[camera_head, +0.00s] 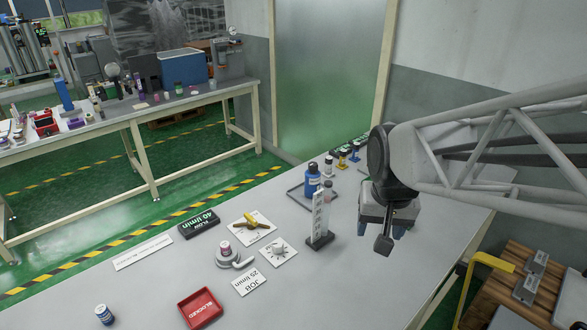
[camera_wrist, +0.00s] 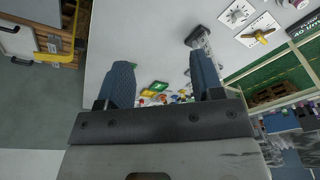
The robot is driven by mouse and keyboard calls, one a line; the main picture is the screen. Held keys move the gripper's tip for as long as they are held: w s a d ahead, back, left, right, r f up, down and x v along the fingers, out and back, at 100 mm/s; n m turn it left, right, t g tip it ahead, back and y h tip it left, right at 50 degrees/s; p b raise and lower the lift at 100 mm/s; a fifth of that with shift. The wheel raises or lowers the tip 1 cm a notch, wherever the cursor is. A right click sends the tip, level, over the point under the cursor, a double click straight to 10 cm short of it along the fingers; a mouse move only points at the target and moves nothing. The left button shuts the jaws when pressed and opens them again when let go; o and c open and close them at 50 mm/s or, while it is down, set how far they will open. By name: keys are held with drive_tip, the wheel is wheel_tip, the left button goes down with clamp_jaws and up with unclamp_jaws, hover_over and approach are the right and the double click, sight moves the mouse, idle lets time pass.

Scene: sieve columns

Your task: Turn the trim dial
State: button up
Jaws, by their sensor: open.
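The trim dial is a small white knob (camera_head: 278,248) on a square white plate with dark marks around it, on the grey bench. It also shows near the top right of the wrist view, as a knob (camera_wrist: 237,14) on its plate. My gripper (camera_head: 382,229) is above the bench, to the right of the dial and well apart from it, with a clear upright column between them. In the wrist view, the two blue fingers of my gripper (camera_wrist: 160,62) are spread with nothing between them.
The clear column (camera_head: 320,222) stands on a dark base. A yellow-handled valve (camera_head: 248,224), a round grey stand (camera_head: 228,255) with a small jar, a red tray (camera_head: 200,308) and a blue bottle (camera_head: 312,180) are around the dial. The bench's front middle is clear.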

drive_tip(key=w+a+f+m, duration=0.1)
drive_tip(key=w+a+f, duration=0.8)
drive_tip(key=w, duration=0.4)
drive_tip(key=m+g, duration=0.1)
drive_tip(key=g, duration=0.1)
hover_over(278, 244)
wheel_tip(278, 244, down, 13)
drive_tip(key=shift+r, duration=0.2)
drive_tip(key=shift+w+a+f, duration=0.1)
drive_tip(key=shift+f, duration=0.05)
drive_tip(key=shift+f, duration=3.9)
drive_tip(key=shift+c, duration=0.4)
